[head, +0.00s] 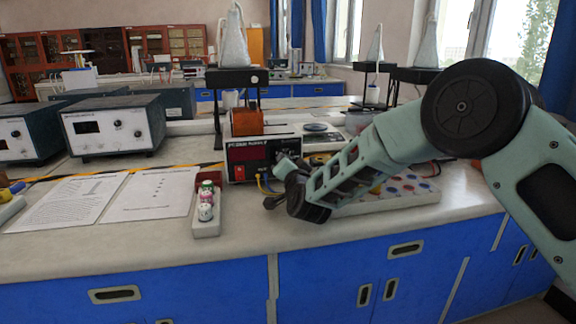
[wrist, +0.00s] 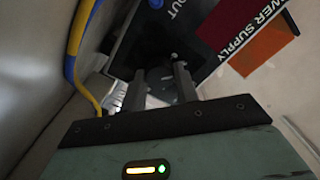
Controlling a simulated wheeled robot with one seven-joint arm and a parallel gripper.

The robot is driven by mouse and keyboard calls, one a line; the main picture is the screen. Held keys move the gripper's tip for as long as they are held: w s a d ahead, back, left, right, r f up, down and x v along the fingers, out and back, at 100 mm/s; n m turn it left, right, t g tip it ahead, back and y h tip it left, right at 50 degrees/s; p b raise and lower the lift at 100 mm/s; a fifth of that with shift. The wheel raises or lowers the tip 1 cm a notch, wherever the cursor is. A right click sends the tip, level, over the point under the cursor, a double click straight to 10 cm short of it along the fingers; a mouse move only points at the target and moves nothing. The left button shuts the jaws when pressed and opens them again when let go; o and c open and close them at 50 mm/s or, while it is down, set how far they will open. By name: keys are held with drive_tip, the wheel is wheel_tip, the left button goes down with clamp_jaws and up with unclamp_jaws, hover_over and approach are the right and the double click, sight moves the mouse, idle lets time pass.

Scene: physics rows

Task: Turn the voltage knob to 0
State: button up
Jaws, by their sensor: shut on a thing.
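The power supply (head: 262,150) stands on the bench in the head view, with a dark front, a red display and a red switch. In the wrist view its black front panel (wrist: 125,50) shows the lettering "OUT" and "POWER SUPPLY". My gripper (wrist: 160,78) is at this panel, its two dark fingers on either side of a dark round knob (wrist: 156,74), shut on it. The knob's marks and pointer cannot be read. In the head view my gripper (head: 276,184) is in front of the lower right of the power supply, and the knob is hidden.
A yellow and blue cable (wrist: 76,45) runs close beside my fingers. A narrow tray (head: 207,226) with small bottles and paper sheets (head: 150,193) lie to the left. A board with coloured dots (head: 400,190) lies under my arm.

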drive_tip(key=shift+f, duration=0.1)
idle(0.4)
drive_tip(key=o, duration=1)
drive_tip(key=shift+c, duration=0.2)
drive_tip(key=v, duration=1.7)
drive_tip(key=shift+s, duration=0.3)
